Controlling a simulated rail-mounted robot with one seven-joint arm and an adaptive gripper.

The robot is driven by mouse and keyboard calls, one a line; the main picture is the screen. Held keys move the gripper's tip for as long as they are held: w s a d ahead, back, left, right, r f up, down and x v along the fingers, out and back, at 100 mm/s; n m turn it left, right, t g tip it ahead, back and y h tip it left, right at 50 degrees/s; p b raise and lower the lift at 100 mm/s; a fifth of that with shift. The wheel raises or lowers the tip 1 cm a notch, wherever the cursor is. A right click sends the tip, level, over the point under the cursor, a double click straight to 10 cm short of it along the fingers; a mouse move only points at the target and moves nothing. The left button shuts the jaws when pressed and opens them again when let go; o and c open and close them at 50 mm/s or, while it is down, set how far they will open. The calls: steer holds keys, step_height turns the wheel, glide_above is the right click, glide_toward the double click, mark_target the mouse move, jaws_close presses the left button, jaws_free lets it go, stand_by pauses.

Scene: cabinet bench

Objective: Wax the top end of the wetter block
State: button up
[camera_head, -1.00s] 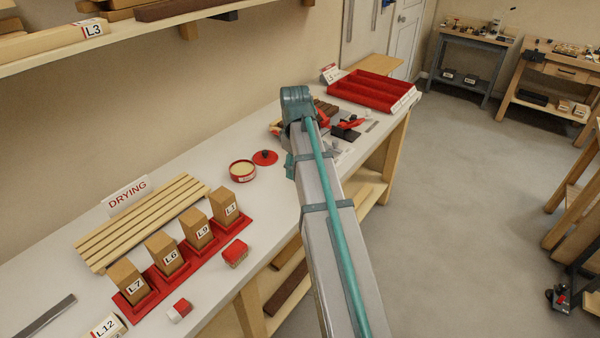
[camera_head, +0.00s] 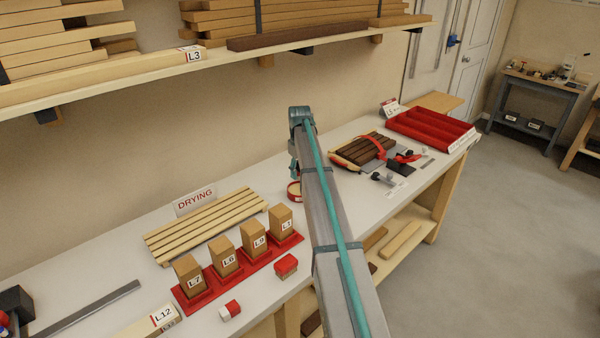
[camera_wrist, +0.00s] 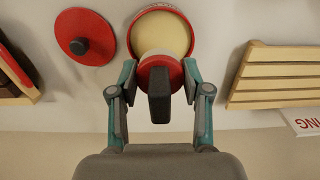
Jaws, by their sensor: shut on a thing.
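Four blocks labelled L7 (camera_head: 189,277), L6 (camera_head: 225,258), L9 (camera_head: 253,239) and L1 (camera_head: 281,223) stand upright in a red rack (camera_head: 188,308). Which is wetter cannot be told. My gripper (camera_wrist: 158,90) is shut on the dark handle (camera_wrist: 159,104) of a red, round-headed applicator (camera_wrist: 151,64). In the wrist view, its head overlaps the near edge of the open wax tin (camera_wrist: 160,33); whether it touches the wax cannot be told. The tin (camera_head: 293,192) is partly hidden behind my arm in the head view. Its red, dark-knobbed lid (camera_wrist: 84,36) lies beside it.
A slatted drying rack (camera_head: 205,225) with a DRYING sign (camera_head: 195,197) lies behind the blocks. Small red-topped pieces (camera_head: 287,265) (camera_head: 230,311) lie in front. A shelf (camera_head: 220,55) overhangs the bench. A red tray (camera_head: 430,130) and tools are at the right.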

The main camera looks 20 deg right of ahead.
mark_target(299, 190)
steer(key=shift+f+b, duration=1.25)
steer(key=shift+f, duration=1.4)
steer(key=shift+s+f, duration=0.1)
steer(key=shift+f, duration=0.45)
stand_by(0.4)
steer(key=shift+r, duration=0.1)
steer(key=shift+r+p, duration=1.85)
steer(key=shift+r, duration=1.6)
